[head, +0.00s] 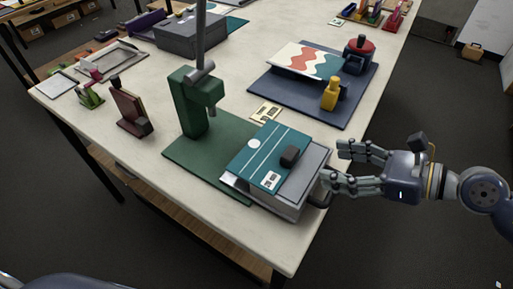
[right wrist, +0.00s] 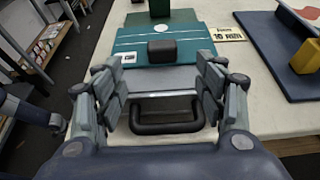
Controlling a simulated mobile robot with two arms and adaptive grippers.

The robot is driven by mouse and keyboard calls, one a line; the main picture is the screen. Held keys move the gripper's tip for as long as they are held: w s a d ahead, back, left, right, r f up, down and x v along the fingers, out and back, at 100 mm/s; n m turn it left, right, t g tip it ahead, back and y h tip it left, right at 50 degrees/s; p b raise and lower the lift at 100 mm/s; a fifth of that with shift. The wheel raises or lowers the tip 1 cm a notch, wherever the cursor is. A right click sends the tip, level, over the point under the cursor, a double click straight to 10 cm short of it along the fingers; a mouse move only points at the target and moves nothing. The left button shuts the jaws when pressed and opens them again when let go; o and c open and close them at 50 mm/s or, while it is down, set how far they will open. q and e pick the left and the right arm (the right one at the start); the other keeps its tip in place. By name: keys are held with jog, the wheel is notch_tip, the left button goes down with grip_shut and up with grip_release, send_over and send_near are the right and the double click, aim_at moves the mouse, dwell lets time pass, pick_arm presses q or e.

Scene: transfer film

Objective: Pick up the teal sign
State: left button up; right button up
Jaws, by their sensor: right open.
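The teal sign (head: 259,146) is a flat panel with white stripes, a white dot and a small white label. It lies on a grey box-like press (head: 294,202), with a black block (head: 290,156) on top of it. It also shows in the right wrist view (right wrist: 190,38), ahead of the fingers. My right gripper (head: 338,163) is open and empty at the right side of the press. In the right wrist view, its spread fingers (right wrist: 160,88) stand on either side of the press's black handle (right wrist: 167,128), apart from the sign. My left gripper is not in view.
A green stand (head: 190,105) on a green base is beside the sign. A small tan stencil plate (head: 266,112) lies behind it. A dark blue mat (head: 268,92) holds a patterned panel, a yellow piece (head: 331,94) and a red-topped piece (head: 359,48). The table's front left is clear.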

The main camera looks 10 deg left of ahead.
aim_at(295, 154)
jog(key=shift+a, duration=0.2)
jog(key=p+x, duration=0.2)
jog(key=x, duration=0.2)
jog(key=shift+w+a+f, duration=0.1)
jog(key=shift+w+a, duration=0.05)
jog(key=shift+w+a+f+p, duration=0.1)
jog(key=shift+a+f+p, duration=0.05)
jog(key=shift+a+p, duration=0.2)
jog(key=shift+w+a, duration=0.15)
jog(key=shift+a, duration=0.1)
jog(key=p+x, duration=0.2)
jog(key=x, duration=0.1)
jog(key=shift+w+a, duration=0.1)
jog(key=shift+w, duration=0.1)
jog(key=shift+w+a+f, duration=0.2)
jog(key=shift+a+f, duration=0.05)
jog(key=shift+a, duration=0.25)
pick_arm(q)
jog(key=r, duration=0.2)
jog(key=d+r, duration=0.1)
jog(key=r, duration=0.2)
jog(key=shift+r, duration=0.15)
pick_arm(e)
jog(key=shift+d, duration=0.1)
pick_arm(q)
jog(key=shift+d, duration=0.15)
pick_arm(e)
jog(key=c, duration=1.2)
